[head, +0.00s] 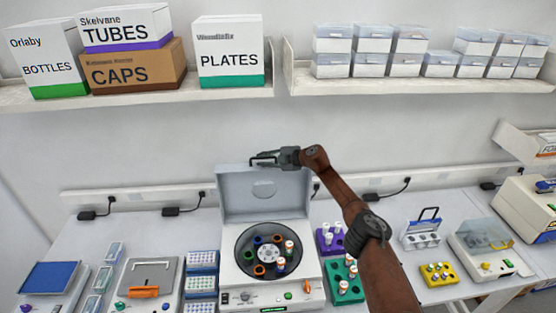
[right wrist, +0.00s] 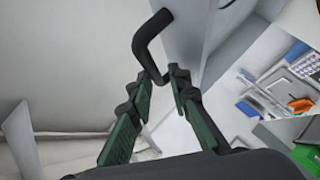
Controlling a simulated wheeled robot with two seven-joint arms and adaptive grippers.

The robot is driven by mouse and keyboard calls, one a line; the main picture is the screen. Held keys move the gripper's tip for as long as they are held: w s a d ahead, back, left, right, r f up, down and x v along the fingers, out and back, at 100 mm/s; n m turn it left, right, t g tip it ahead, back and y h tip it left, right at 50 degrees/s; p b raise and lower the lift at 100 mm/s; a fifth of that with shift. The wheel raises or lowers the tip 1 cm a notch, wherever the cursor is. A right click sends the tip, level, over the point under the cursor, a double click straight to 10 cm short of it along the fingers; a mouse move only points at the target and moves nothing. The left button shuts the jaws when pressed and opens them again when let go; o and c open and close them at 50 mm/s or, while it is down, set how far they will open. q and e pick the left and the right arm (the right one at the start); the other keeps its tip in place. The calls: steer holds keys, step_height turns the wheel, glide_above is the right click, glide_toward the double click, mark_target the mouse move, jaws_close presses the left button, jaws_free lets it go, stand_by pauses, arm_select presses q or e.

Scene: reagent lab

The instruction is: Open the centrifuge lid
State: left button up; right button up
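The centrifuge (head: 268,292) stands on the bench in the head view. Its grey lid (head: 264,197) is raised, standing about upright at the back of the body. The rotor bowl is exposed and holds several capped tubes. The black lid handle (head: 262,159) is at the lid's top edge; it also shows in the right wrist view (right wrist: 148,38). My right gripper (head: 272,157) is at this handle. In the right wrist view its fingers (right wrist: 164,76) are apart, with the handle at their tips and a clear gap between the pads. My left gripper is not in view.
Tube racks, purple (head: 331,241) and green (head: 343,282), stand close right of the centrifuge. A device with an orange latch (head: 145,291) stands to the left. Shelves with boxes (head: 231,50) and clear-lidded bins (head: 373,66) hang above. The wall is close behind the lid.

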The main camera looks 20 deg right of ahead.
steer(key=v, duration=1.1)
steer(key=shift+w+d+f, duration=0.1)
steer(key=shift+d, duration=0.05)
